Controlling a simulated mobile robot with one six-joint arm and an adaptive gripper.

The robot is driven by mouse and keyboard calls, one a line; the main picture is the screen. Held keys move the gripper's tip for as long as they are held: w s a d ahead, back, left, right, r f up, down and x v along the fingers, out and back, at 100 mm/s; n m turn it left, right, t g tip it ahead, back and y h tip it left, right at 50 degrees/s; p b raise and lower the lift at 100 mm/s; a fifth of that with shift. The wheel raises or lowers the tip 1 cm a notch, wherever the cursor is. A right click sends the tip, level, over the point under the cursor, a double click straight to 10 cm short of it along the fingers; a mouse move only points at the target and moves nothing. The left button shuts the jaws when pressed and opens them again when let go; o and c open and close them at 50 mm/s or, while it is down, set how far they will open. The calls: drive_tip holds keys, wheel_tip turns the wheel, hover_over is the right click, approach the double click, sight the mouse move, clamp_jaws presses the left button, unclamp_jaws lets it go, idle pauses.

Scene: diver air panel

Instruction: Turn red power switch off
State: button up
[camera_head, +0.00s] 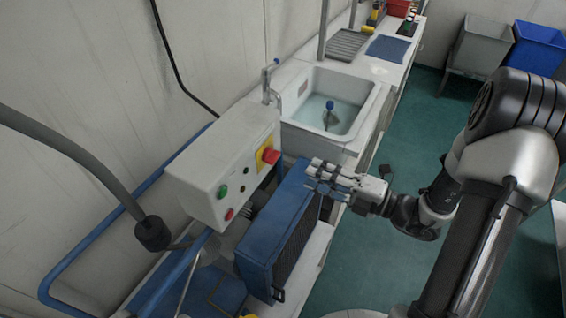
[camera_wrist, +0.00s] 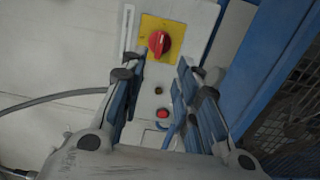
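The red power switch (camera_head: 270,155) is a red rotary knob on a yellow plate, on the front of a white control box (camera_head: 215,160). In the wrist view the red switch (camera_wrist: 159,43) sits at top centre, ahead of the fingertips, its grip bar close to upright and slightly tilted. My gripper (camera_head: 314,174) is to the right of the switch in the head view, pointing at the box and apart from it. In the wrist view my gripper (camera_wrist: 155,80) is open, with nothing between its fingers. The switch is not covered by the fingers.
A red button (camera_wrist: 162,113) lies below the switch in the wrist view. A green button (camera_head: 222,191) shows on the box in the head view. A blue unit with a dark grille (camera_head: 290,225) stands below my gripper. A sink (camera_head: 350,85) is behind; blue pipes run left.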

sight(271, 157)
drive_tip(key=b+x, duration=0.2)
drive_tip(key=x, duration=0.8)
drive_tip(key=shift+a, duration=0.1)
clamp_jaws()
